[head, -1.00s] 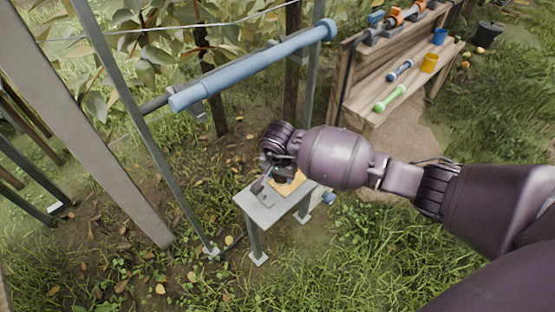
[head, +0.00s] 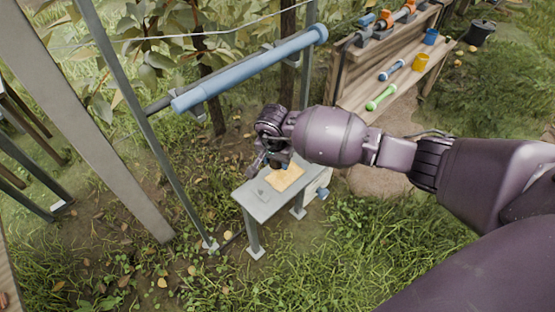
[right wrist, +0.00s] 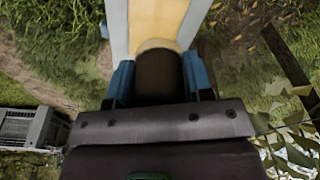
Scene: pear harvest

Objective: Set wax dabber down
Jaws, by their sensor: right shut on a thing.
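My right gripper (head: 266,160) is above the back of a small grey stand (head: 263,208) with a tan pad (head: 287,178) on its top. In the right wrist view, its blue fingers (right wrist: 158,80) are shut on a dark, rounded piece with a pale tip (right wrist: 157,45), which I take to be the wax dabber (right wrist: 158,75). The tan pad shows beyond the tip; I cannot tell whether they touch. In the head view the dabber is mostly hidden by my gripper. My left gripper is not in view.
A blue tube (head: 250,68) on posts runs behind the stand. A wooden bench (head: 400,84) at upper right holds a green tool (head: 382,97), a blue tool (head: 391,70), a yellow cup (head: 421,62) and a blue cup (head: 431,36). Grass lies in front.

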